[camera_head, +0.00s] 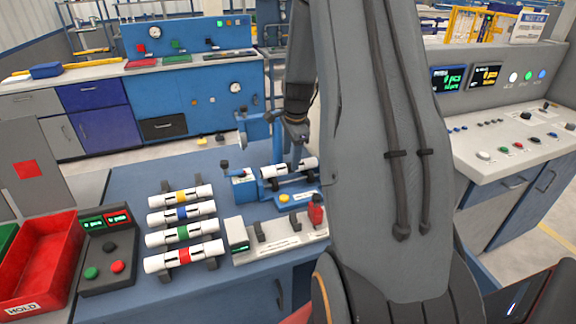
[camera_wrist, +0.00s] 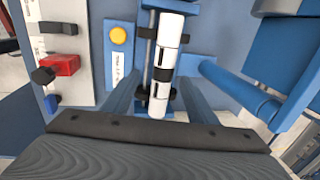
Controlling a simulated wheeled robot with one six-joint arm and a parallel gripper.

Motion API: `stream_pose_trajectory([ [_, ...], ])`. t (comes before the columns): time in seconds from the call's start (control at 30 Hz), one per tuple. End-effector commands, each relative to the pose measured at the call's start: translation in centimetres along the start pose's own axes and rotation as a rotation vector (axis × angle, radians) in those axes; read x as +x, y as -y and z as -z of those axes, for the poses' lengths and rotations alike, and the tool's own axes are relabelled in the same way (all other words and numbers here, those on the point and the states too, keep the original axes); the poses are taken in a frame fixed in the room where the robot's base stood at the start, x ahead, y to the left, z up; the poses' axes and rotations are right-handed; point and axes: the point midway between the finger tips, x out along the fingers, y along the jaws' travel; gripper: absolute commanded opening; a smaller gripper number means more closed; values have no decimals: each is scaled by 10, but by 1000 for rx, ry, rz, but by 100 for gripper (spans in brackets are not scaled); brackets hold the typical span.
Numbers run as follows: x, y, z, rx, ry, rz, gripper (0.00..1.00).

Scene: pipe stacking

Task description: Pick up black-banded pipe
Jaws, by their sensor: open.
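The black-banded pipe (camera_head: 278,171) is white and lies in a blue fixture (camera_head: 243,188) on the blue bench. In the wrist view the black-banded pipe (camera_wrist: 169,37) runs up and down the picture, its black band near the middle. My gripper (camera_wrist: 158,92) is open, with one finger on each side of the pipe's lower part. The pipe seems to lie between the fingers but not gripped; how deep they reach I cannot tell. In the head view my arm comes down over the fixture and the fingertips are hard to make out.
White pipes with yellow (camera_head: 182,196), blue (camera_head: 182,214), green (camera_head: 183,232) and red (camera_head: 184,256) bands lie on a rack to the left. A grey panel (camera_head: 278,240) with a red knob stands in front of the fixture. A red bin (camera_head: 40,262) is at far left.

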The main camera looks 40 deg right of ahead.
Motion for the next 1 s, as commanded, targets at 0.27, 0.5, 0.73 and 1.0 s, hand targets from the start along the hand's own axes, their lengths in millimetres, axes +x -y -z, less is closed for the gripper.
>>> stream_pose_trajectory([
  [0.27, 21, 4, 5, -1, 1, -3, 52],
  [0.5, 47, 7, 5, -5, 1, -3, 52],
  [0.73, 54, 8, 5, -6, 1, 0, 52],
  [1.0, 54, 8, 5, -6, 1, 0, 32],
])
